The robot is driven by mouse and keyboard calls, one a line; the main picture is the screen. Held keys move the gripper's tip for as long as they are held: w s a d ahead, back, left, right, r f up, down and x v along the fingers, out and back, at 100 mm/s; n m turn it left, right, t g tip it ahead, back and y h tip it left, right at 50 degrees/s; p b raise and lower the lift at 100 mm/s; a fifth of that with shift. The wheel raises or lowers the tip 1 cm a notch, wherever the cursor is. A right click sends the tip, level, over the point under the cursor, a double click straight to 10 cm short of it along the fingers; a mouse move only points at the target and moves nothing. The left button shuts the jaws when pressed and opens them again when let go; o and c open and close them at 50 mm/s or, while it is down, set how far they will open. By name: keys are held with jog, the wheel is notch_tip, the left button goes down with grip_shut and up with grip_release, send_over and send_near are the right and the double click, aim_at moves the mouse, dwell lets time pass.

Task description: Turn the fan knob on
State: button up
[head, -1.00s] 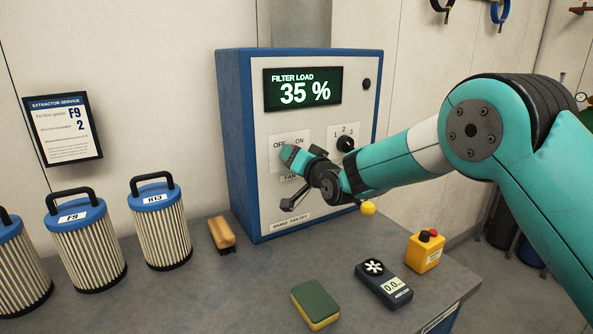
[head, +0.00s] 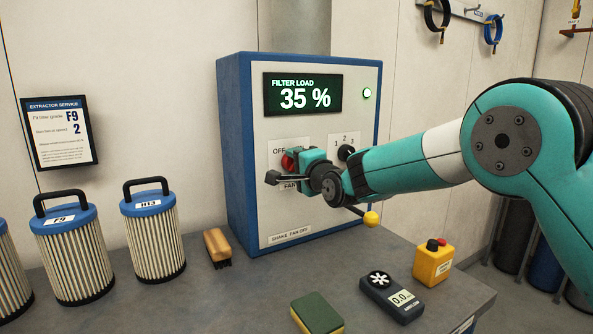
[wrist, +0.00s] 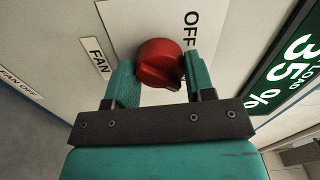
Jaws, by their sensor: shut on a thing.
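The red fan knob (head: 288,162) is on the front of the blue-edged cabinet (head: 237,165), above the FAN label. My gripper (head: 297,161) is at the panel with its jaws around the knob. In the wrist view the knob (wrist: 160,62) sits between the two teal fingers of my gripper (wrist: 162,72), which are shut on it. The OFF label (head: 279,152) shows at the knob's left in the head view; my gripper hides the ON label there. A round lamp (head: 367,93) at the cabinet's upper right glows green. The display (head: 302,94) reads FILTER LOAD 35 %.
A speed dial (head: 346,152) marked 1, 2, 3 is just right of my gripper. Several filter canisters (head: 152,240) and a brush (head: 218,246) stand on the bench at left. A sponge (head: 317,313), a meter (head: 391,296) and a yellow button box (head: 433,262) are in front.

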jog(key=shift+d+m, duration=0.1)
jog(key=shift+m, duration=0.4)
jog(key=o, duration=0.9)
jog(key=shift+b, duration=0.3)
jog(key=b+v, duration=0.4)
jog(key=v, duration=1.3)
jog(key=shift+s+d+b, duration=0.1)
jog(key=shift+d+b, duration=0.05)
jog(key=shift+b, duration=0.15)
